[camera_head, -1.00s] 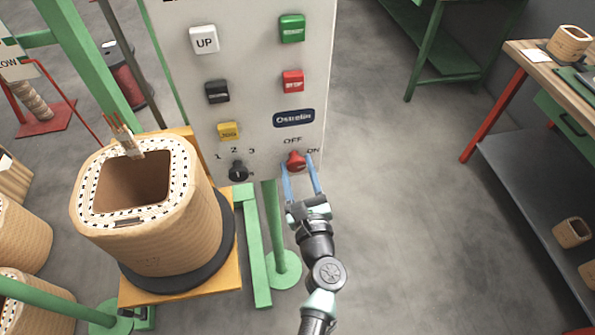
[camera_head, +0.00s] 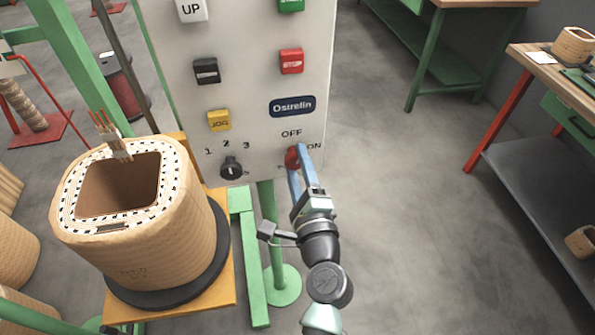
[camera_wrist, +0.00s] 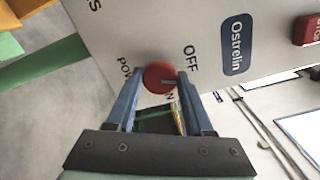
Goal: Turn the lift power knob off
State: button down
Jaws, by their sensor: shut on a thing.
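The red lift power knob (camera_head: 292,158) is at the lower right of the white control panel (camera_head: 262,85), with OFF printed above it and ON to its right. In the wrist view the red knob (camera_wrist: 160,77) sits between my blue fingertips, and its light pointer mark faces the side between OFF and the partly hidden ON label. My gripper (camera_head: 299,160) is shut on the knob from the front. In the head view my fingers cover part of the knob's right side.
A black selector knob (camera_head: 231,167) marked 1, 2, 3 is left of the red knob. A large wound coil (camera_head: 140,235) stands on a yellow platform at the left. A workbench (camera_head: 535,65) is at the right. The floor between is clear.

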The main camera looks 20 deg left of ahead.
jog(key=shift+n+b, duration=1.45)
jog(key=shift+n, duration=0.85)
jog(key=shift+c, duration=1.4)
grip_release()
jog(key=b+v, duration=0.1)
jog(key=v, duration=1.2)
jog(key=shift+b, duration=0.3)
